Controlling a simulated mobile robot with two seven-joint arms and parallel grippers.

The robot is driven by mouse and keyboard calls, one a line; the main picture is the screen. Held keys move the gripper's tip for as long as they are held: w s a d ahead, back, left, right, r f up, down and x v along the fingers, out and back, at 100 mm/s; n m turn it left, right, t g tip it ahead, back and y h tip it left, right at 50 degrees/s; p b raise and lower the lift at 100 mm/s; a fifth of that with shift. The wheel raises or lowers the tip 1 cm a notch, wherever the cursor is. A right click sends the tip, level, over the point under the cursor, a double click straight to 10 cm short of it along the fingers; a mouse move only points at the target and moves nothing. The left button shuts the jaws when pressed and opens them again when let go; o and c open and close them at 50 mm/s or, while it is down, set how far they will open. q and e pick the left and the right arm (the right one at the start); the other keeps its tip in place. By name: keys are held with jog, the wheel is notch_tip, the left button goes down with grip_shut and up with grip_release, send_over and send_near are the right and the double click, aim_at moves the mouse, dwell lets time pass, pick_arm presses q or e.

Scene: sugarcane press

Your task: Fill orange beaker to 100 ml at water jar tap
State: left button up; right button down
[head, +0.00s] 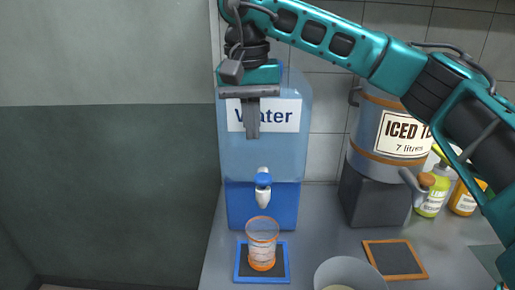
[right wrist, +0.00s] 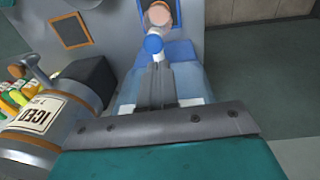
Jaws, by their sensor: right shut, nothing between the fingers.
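The orange beaker (head: 262,245), clear-walled with an orange rim and base, stands upright on a blue-edged mat (head: 240,273) below the tap. The water jar (head: 262,155) is blue, with a "Water" label. Its tap (head: 263,188) has a blue top and a white spout above the beaker. My right gripper (head: 252,134) is shut and empty, pointing down in front of the label, above the tap. In the right wrist view its fingers (right wrist: 159,72) point toward the tap (right wrist: 153,43), with the beaker (right wrist: 159,14) beyond. The water level is too small to read. My left gripper is out of view.
An iced tea container (head: 388,140) stands on a dark block (head: 375,195) at right. Bottles (head: 435,190) stand behind its tap. An empty orange-edged mat (head: 394,259) and a pale bowl (head: 347,275) lie front right. A wall is at left.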

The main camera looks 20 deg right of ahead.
notch_tip(320, 180, up, 4)
jog(key=shift+f, duration=0.15)
dwell(1.4)
